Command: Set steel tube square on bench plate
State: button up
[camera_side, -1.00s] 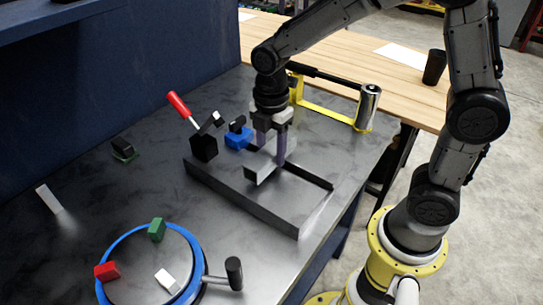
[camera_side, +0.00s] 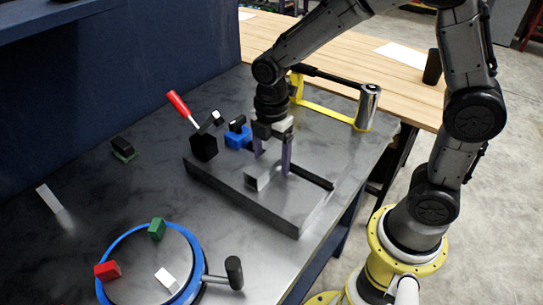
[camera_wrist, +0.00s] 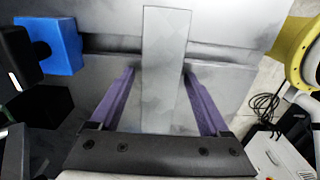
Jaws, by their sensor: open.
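The grey steel tube (camera_wrist: 166,75) lies on the grey bench plate (camera_side: 300,203), with its near end (camera_side: 257,180) towards the side camera. In the wrist view it looks straight and runs across the dark slot (camera_wrist: 215,50) at about a right angle. My gripper (camera_side: 272,165) is over the plate, pointing down. Its purple fingers are open, one on each side of the tube, with a visible gap on both sides in the wrist view (camera_wrist: 160,90). The arm hides the tube's far part in the side view.
A blue block (camera_side: 238,138) and a black clamp with a red handle (camera_side: 180,104) stand at the plate's left back edge. A yellow frame with a metal cylinder (camera_side: 367,107) is behind. A blue-rimmed round table (camera_side: 202,262) is at front left.

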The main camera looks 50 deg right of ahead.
aim_at(271, 156)
notch_tip(271, 156, up, 12)
jog(key=s+d+m+t, duration=0.2)
jog(key=s+m, duration=0.6)
jog(key=m, duration=0.1)
jog(key=s+d+m+t, duration=0.3)
jog(key=s+m, duration=0.5)
jog(key=m, duration=0.1)
jog(key=shift+s+r+t, duration=0.3)
